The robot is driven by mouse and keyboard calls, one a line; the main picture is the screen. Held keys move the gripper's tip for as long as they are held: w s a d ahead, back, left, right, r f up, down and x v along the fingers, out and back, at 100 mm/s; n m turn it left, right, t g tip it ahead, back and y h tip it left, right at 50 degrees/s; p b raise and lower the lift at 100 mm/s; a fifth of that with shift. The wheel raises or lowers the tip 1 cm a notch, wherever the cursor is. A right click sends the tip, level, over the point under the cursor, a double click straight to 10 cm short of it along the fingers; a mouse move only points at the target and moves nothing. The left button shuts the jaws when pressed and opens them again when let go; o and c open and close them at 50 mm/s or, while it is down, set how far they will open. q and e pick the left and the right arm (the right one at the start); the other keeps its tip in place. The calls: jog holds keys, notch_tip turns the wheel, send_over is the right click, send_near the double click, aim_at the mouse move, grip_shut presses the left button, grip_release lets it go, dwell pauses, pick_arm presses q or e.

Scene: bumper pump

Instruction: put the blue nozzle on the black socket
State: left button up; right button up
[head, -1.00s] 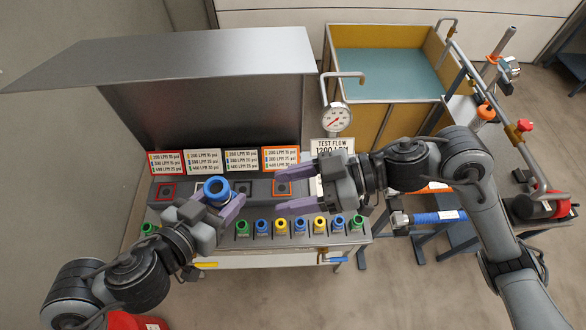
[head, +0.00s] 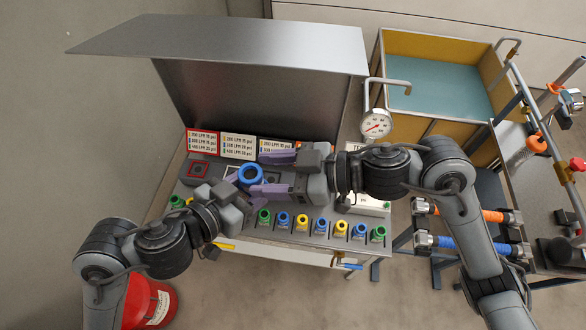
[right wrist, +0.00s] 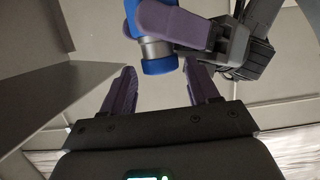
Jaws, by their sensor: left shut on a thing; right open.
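The blue nozzle (head: 244,182) is held by my left gripper (head: 256,188) above the bench; its blue ring faces up. In the right wrist view the nozzle (right wrist: 158,66) shows its blue end and metal collar beside a purple left finger. My right gripper (head: 276,173) is open and empty, its fingers pointing left close to the nozzle. In the right wrist view the nozzle is just beyond the open right fingertips (right wrist: 162,85). The socket that seems to be the black one (head: 275,178) shows partly between the right fingers; the rest is covered.
A red-framed socket (head: 199,170) is at the left of the bench. Several small coloured nozzles (head: 321,226) line the bench front. A pressure gauge (head: 376,124) and a water tank (head: 440,75) stand right. A metal hood (head: 225,40) overhangs the back.

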jog(key=shift+x, duration=0.95)
jog(key=c, duration=1)
pick_arm(q)
jog(key=o, duration=1.3)
